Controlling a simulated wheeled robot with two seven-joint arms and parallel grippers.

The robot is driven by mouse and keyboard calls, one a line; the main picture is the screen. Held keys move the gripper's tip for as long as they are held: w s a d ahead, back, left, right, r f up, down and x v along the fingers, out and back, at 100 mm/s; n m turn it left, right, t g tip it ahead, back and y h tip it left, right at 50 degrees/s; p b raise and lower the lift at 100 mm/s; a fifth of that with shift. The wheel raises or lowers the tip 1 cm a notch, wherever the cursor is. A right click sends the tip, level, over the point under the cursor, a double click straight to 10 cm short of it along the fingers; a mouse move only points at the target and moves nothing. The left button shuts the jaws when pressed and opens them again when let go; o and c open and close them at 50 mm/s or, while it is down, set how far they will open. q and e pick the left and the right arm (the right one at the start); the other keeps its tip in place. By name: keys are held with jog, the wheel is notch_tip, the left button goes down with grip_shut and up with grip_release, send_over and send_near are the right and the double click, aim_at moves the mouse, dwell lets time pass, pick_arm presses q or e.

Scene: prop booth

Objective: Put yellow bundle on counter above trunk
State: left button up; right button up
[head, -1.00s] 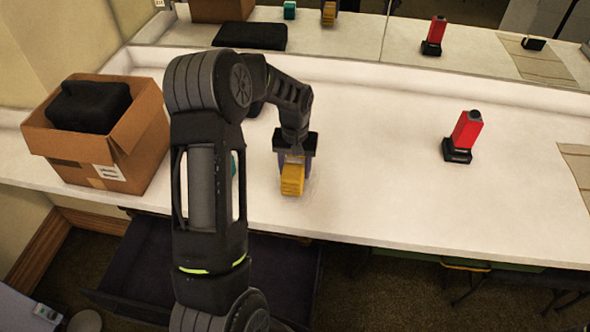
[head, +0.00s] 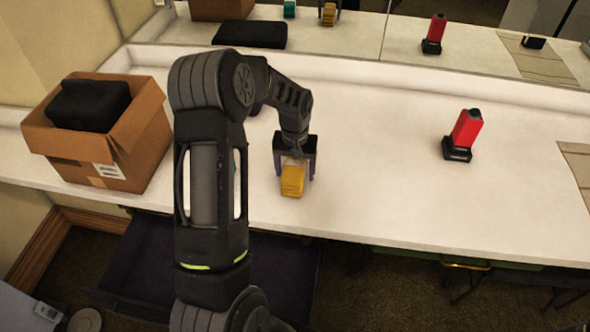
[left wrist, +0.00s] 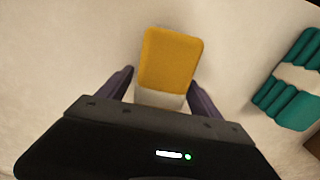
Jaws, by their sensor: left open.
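The yellow bundle (head: 293,181), with a pale band, rests on the white counter (head: 370,190) near its front edge. It also shows in the left wrist view (left wrist: 170,59). My left gripper (head: 295,170) is open, with its fingers (left wrist: 160,92) on either side of the bundle's near, pale end and gaps visible beside it. A dark open drawer, which may be the trunk (head: 140,262), lies below the counter, partly hidden by my left arm. My right gripper is not in view.
A cardboard box (head: 143,150) holding a black case (head: 88,105) stands at left. A black flat case (head: 250,35) shows at the back. A red device (head: 465,130) stands at right. A teal bundle (left wrist: 292,85) lies beside the yellow one. The middle counter is clear.

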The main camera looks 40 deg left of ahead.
aim_at(295, 163)
pick_arm(q)
jog(key=shift+r, duration=0.35)
notch_tip(295, 163, up, 12)
jog(key=shift+f+b, duration=0.2)
jog(key=shift+b, duration=0.75)
